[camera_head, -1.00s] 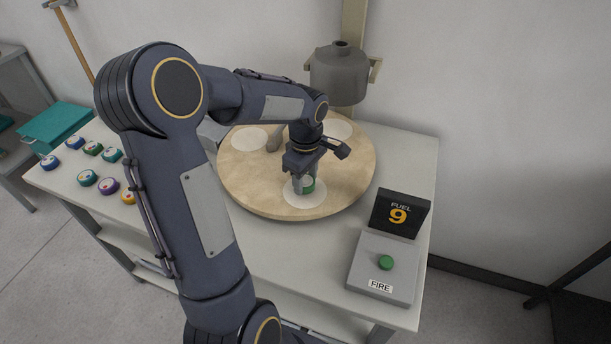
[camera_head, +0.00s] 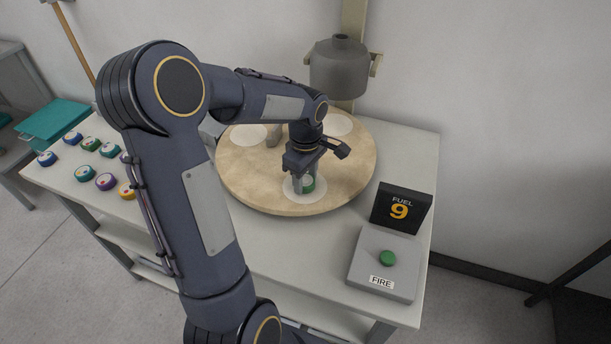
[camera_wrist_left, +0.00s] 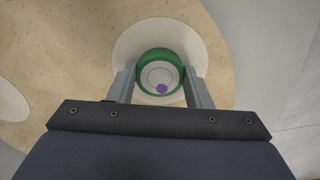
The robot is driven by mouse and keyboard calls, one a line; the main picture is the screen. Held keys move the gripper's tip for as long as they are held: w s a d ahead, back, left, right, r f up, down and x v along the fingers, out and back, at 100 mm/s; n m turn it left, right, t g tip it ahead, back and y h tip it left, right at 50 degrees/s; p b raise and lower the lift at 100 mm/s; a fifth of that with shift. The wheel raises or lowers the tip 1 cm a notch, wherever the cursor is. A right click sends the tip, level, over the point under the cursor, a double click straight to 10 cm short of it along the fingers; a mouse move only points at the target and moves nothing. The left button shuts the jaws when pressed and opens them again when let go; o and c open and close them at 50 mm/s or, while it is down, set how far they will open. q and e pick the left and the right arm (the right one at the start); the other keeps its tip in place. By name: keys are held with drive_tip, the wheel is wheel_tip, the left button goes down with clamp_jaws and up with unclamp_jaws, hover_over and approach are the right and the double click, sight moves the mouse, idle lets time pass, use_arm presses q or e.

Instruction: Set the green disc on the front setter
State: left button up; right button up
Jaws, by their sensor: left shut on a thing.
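The green disc (camera_head: 309,184) is between the fingers of my left gripper (camera_head: 303,184), at the white front setter (camera_head: 293,194) on the round tan turntable. In the left wrist view the green disc (camera_wrist_left: 161,70), with a pale top and a purple dot, sits inside the outline of the white setter (camera_wrist_left: 128,45). My left gripper (camera_wrist_left: 161,85) is shut on the disc, one finger on each side. I cannot tell whether the disc's underside touches the setter. My right gripper is not in view.
Two more white setters (camera_head: 248,134) (camera_head: 338,125) lie on the turntable (camera_head: 245,175). A grey bell-shaped vessel (camera_head: 339,72) hangs behind it. Several coloured discs (camera_head: 106,181) stand on the table's left. A FIRE button box (camera_head: 384,275) and a FUEL 9 sign (camera_head: 401,208) are at right.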

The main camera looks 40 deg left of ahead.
use_arm(q)
drive_tip(key=o, duration=1.1)
wheel_tip(320, 180, up, 8)
drive_tip(key=shift+f, duration=0.1)
